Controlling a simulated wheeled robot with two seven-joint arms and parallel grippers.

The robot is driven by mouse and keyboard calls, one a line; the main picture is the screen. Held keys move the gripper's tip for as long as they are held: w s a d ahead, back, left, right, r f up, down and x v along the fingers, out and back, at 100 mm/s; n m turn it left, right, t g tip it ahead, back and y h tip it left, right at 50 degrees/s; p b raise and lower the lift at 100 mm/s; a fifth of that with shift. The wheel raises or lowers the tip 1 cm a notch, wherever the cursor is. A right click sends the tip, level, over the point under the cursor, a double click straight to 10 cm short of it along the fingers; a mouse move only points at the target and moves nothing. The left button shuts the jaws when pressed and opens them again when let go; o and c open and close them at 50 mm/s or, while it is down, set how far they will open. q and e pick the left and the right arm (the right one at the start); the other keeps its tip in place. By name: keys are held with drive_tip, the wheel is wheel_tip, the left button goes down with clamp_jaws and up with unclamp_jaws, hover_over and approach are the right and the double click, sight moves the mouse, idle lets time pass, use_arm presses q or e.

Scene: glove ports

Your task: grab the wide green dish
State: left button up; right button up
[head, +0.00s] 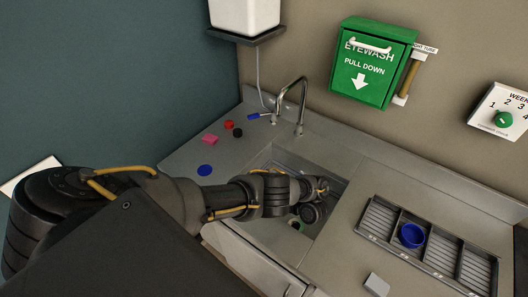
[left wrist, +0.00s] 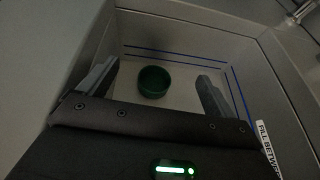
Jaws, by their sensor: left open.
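The green dish (left wrist: 153,82) is a dark green, round, open-topped dish standing on the floor of the sink basin in the left wrist view. In the head view only a bit of green (head: 297,224) shows in the basin, mostly hidden behind my left arm. My left gripper (left wrist: 159,72) is open, with one finger to each side of the dish in the picture and nothing held. It points down into the basin, apart from the dish. In the head view my left gripper (head: 309,213) is over the sink. My right gripper is out of view.
The sink basin (left wrist: 190,45) has walls with blue lines around the dish. A faucet (head: 301,105) stands behind it. Red, pink, black and blue pieces (head: 205,170) lie on the left counter. A divided tray (head: 450,243) with a blue dish (head: 412,236) is at right.

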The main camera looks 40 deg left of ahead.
use_arm(q)
drive_tip(key=f+b, duration=0.8)
drive_tip(key=shift+w+a+f, duration=0.2)
drive_tip(key=shift+a, duration=0.05)
drive_tip(key=shift+a+f, duration=0.1)
drive_tip(key=shift+a, duration=0.35)
drive_tip(key=b+x, duration=0.2)
drive_tip(key=x, duration=0.3)
drive_tip(key=shift+a+f, duration=0.2)
drive_tip(key=shift+a, duration=0.05)
drive_tip(key=shift+r, duration=0.1)
drive_tip(key=c, duration=1.1)
drive_tip(key=shift+o, duration=0.2)
drive_tip(key=shift+r, duration=0.1)
